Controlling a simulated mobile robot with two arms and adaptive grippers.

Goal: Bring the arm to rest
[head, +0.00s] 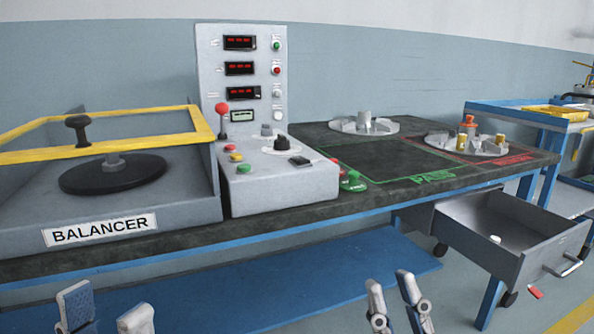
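My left gripper (106,312) shows at the bottom left edge, with its two fingers spread apart and nothing between them. My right gripper (396,303) shows at the bottom, right of the middle, with its fingers apart and empty. Both are in front of the blue-edged workbench (300,228), lower in the picture than its top and touching nothing that I can see. The rest of both arms is out of the picture.
The balancer (200,212) with a yellow frame stands left, beside a control panel (280,188). Two grey rotors (364,125) (466,143) sit on the bench. An open drawer (478,250) juts out at right. A blue cart (510,112) stands far right.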

